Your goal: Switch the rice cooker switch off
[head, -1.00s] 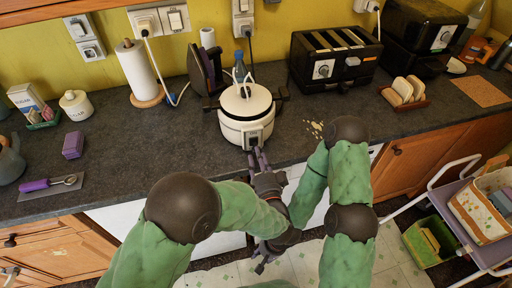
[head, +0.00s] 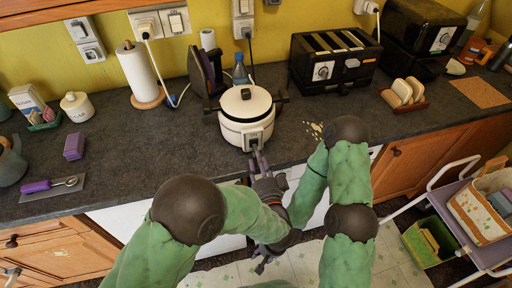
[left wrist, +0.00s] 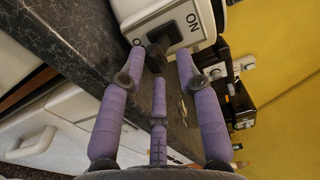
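The white rice cooker (head: 237,132) stands on the counter with its dark-knobbed lid on. Its front switch panel (head: 254,134) faces me; in the left wrist view the panel (left wrist: 158,18) shows "ON" and another, mostly hidden label starting with O. The black switch lever (left wrist: 157,57) tilts away from "ON" toward that other label. My left gripper (head: 258,157), with purple fingers, is just in front of and below the panel. In the left wrist view the gripper (left wrist: 160,62) is open, its fingers apart around the lever tip. My right gripper (head: 262,266) is low down, small and unclear.
A blue bottle (head: 240,72) stands behind the cooker, a dark upright appliance (head: 205,72) left of it and a black toaster (head: 335,62) to the right. The counter's front edge lies under my left gripper. A trolley (head: 470,215) stands at right.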

